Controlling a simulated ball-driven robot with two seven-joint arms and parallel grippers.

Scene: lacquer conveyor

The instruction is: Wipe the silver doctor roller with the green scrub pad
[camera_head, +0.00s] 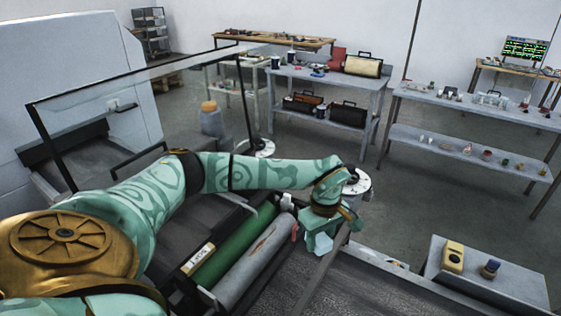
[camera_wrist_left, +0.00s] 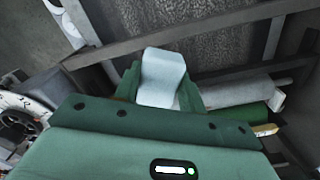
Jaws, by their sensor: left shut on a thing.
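The silver doctor roller (camera_head: 252,266) lies beside a green roller (camera_head: 228,252) in the machine and carries a red smear. My left gripper (camera_head: 321,240) is by the roller's far end, to its right in the head view. It is shut on a pale, blocky thing, seen between the fingers in the left wrist view (camera_wrist_left: 162,78). It looks whitish rather than green, so I cannot tell whether it is the scrub pad. The silver roller also shows in the wrist view (camera_wrist_left: 232,91), right of the gripper. Contact with it is not visible. My right gripper is out of view.
A dark conveyor bed (camera_head: 350,292) with metal rails lies right of the rollers. A clear guard with a black frame (camera_head: 52,150) stands at left. A side stand (camera_head: 495,287) holds a yellow object (camera_head: 453,256). Laden benches (camera_head: 375,85) stand behind, with open floor between.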

